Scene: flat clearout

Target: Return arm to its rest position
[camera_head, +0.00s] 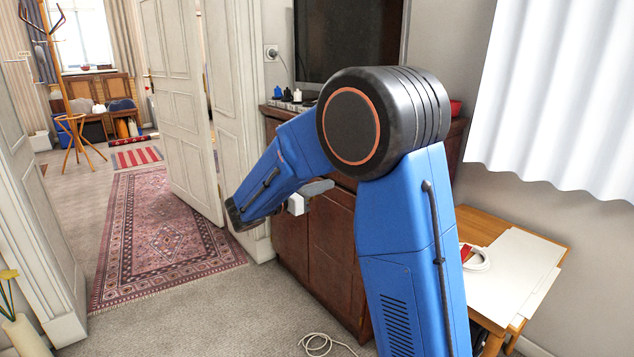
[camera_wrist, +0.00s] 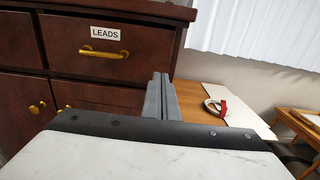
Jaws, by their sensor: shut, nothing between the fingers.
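My blue arm is raised and bent at its black elbow joint in the head view. Its forearm slopes down to the left in front of the dark wood cabinet (camera_head: 290,240). My gripper (camera_wrist: 160,82) shows in the wrist view with its two grey fingers together and nothing between them. The fingers point toward the cabinet's right edge, beside a drawer labelled LEADS (camera_wrist: 92,48). In the head view the gripper is partly hidden behind the forearm.
A wooden side table (camera_head: 487,229) with a white board (camera_head: 515,268) and a coiled white cable (camera_head: 476,259) stands at right. Another cable (camera_head: 325,345) lies on the carpet. An open white door (camera_head: 175,90) stands at left, with a patterned rug (camera_head: 155,230) beyond.

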